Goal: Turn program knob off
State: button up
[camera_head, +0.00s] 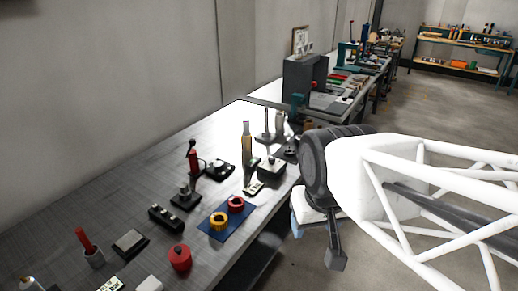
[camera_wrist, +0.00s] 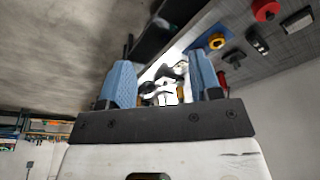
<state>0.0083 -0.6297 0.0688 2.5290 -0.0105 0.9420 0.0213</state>
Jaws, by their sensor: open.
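My gripper (camera_head: 297,222) is at the right of the workbench, beside its front edge, mostly hidden behind my arm. In the wrist view my gripper (camera_wrist: 160,62) has its two blue fingers well apart with nothing held between them. I cannot tell which part is the program knob. A red round knob-like piece (camera_head: 236,203) and a yellow one (camera_head: 219,219) sit on a blue plate near the bench's front edge. The yellow one (camera_wrist: 216,41) also shows in the wrist view, beyond the right finger. A larger red round piece (camera_head: 180,258) stands further left.
The grey workbench (camera_head: 120,205) runs along the wall. It carries a black block with knobs (camera_head: 166,218), a red-handled lever (camera_head: 193,160), a tall bottle (camera_head: 247,142) and a dark box (camera_head: 271,166). Open floor (camera_head: 420,100) lies right of the bench.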

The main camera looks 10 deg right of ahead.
jog(key=w+d+r+m, duration=0.1)
jog(key=w+m, duration=0.1)
jog(key=w, duration=0.7)
jog(key=w+r+m, duration=0.2)
jog(key=w, duration=0.6)
jog(key=m+g, duration=0.3)
jog(key=m, duration=0.7)
send_over(272, 158)
jog(key=f, duration=2.2)
jog(key=shift+s, duration=0.25)
jog(key=shift+w+f+m, duration=0.25)
jog(key=shift+f+m, duration=0.05)
jog(key=shift+f, duration=0.05)
jog(key=shift+f, duration=3.85)
